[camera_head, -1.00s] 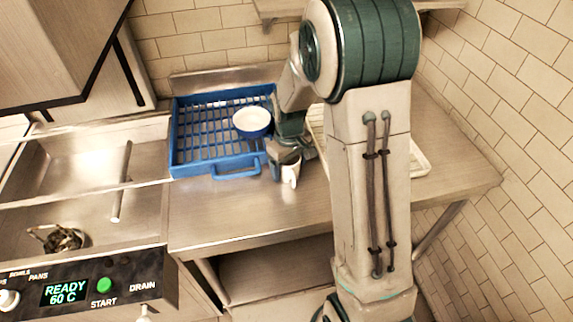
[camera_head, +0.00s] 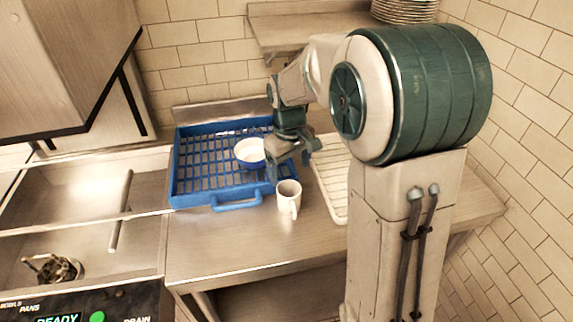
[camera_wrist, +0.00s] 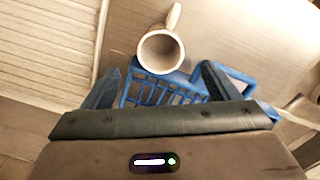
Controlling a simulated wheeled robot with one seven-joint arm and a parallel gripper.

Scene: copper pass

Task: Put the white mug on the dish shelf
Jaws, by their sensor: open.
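The white mug (camera_head: 288,198) stands upright on the steel counter, just right of the blue rack's front corner. In the wrist view the mug (camera_wrist: 161,50) shows its open, empty top, with its handle pointing away from my gripper. My gripper (camera_head: 290,168) is open and empty, above and behind the mug. Its fingers (camera_wrist: 166,82) spread on both sides in the wrist view, with the mug beyond the tips. A steel wall shelf (camera_head: 305,30) is at the back, with a stack of plates (camera_head: 404,10) at its right; my arm hides part of the shelf.
The blue rack (camera_head: 195,190) holds a blue-and-white bowl (camera_head: 249,152). A white ribbed tray (camera_head: 335,190) lies right of the mug, partly behind my arm. The sink (camera_head: 75,225) with a scrubber (camera_head: 52,268) is at left. The counter's front is clear.

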